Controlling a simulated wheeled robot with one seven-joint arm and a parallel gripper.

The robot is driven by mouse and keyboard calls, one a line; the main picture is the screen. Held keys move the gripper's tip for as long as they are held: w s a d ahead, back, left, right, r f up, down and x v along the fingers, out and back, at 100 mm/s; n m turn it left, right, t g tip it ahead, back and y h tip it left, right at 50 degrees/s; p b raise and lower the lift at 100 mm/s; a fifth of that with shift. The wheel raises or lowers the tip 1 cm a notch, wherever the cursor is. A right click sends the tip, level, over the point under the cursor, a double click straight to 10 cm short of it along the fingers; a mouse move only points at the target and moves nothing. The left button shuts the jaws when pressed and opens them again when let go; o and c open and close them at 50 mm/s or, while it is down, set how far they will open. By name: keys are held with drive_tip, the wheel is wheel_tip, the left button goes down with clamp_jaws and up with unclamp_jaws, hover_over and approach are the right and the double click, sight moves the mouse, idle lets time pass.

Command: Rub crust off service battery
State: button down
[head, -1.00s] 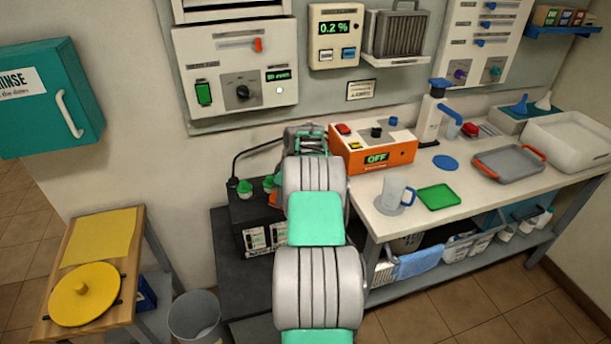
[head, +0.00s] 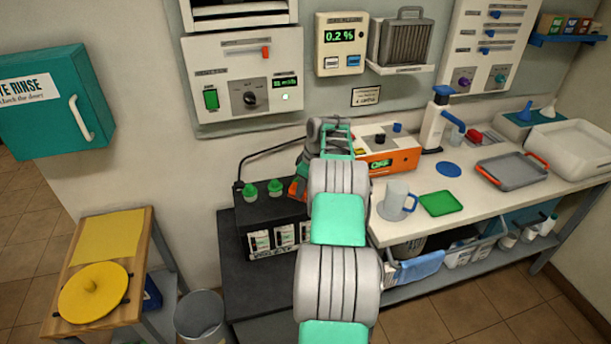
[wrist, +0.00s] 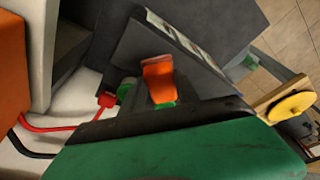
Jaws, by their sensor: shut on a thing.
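The service battery (head: 272,207) is a black box with green caps on top and pale label panels on its front. It stands on a dark low stand left of the workbench. In the wrist view the dark box with pale labels (wrist: 176,36) fills the upper middle. My gripper (head: 303,178) is low over the battery's right rear top, shut on an orange piece (head: 297,189). The orange piece also shows in the wrist view (wrist: 158,78), in front of a green cap. Its lower end and any crust cannot be made out. My arm hides the battery's right side.
A red clamp (wrist: 106,99) and cables lie near the gripper.

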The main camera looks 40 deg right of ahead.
drive_tip(key=shift+a+r+p, duration=0.1)
drive_tip(key=shift+r+p, duration=0.8)
drive_tip(key=shift+r, duration=0.95)
